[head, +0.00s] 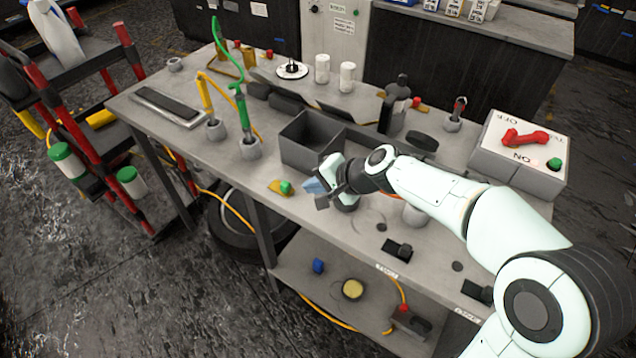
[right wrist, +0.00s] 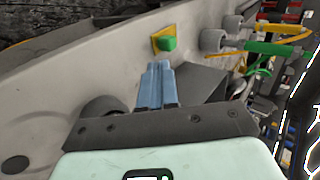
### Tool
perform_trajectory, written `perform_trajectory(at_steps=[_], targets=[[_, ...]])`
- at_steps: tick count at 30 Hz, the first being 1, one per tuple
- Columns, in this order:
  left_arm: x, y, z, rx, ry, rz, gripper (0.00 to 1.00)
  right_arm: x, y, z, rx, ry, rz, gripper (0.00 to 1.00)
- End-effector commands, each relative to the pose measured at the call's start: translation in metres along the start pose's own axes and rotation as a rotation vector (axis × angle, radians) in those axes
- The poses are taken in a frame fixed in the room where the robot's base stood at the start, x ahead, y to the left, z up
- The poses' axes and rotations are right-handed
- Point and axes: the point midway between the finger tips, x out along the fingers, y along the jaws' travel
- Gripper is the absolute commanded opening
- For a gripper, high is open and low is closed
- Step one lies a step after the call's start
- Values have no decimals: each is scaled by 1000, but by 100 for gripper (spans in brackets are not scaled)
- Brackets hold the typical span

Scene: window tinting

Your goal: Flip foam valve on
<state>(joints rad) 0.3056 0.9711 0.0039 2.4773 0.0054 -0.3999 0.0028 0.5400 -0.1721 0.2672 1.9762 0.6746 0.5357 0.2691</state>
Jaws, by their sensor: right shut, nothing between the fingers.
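A grey box (head: 515,172) at the right end of the workbench has a red lever (head: 525,138) on its white top, between the printed words OFF and ON. A green knob (head: 554,163) is at its corner. A small green block (head: 286,187) sits on a yellow plate at the bench's front edge; the green block also shows in the right wrist view (right wrist: 168,43). I cannot tell which is the foam valve. My right gripper (head: 312,187) is shut and empty, its blue fingers (right wrist: 158,66) pointing toward the green block, apart from it. My left gripper is out of view.
An open grey bin (head: 305,155) stands just behind my right gripper. Green and yellow tools stand in round holders (head: 249,149) to the left. White bottles (head: 347,76) and a black bottle (head: 393,112) are farther back. A lower shelf (head: 325,270) holds small items.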

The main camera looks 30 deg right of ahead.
Motion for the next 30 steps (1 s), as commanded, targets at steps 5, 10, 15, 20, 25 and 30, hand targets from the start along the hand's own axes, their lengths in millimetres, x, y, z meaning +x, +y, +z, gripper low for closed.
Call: perform_trajectory(at_steps=[5,10,15,20,25,30], targets=[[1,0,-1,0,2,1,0,34,1,0,1,-3,2,0],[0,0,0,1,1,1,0,54,0,0,1,-1,1,0],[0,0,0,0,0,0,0,62,0,0,0,0,-1,0],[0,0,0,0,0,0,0,62,0,0,0,1,-1,0],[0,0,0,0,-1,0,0,62,-1,0,0,0,-1,0],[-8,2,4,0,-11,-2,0,68,-10,1,-1,-3,-1,0]])
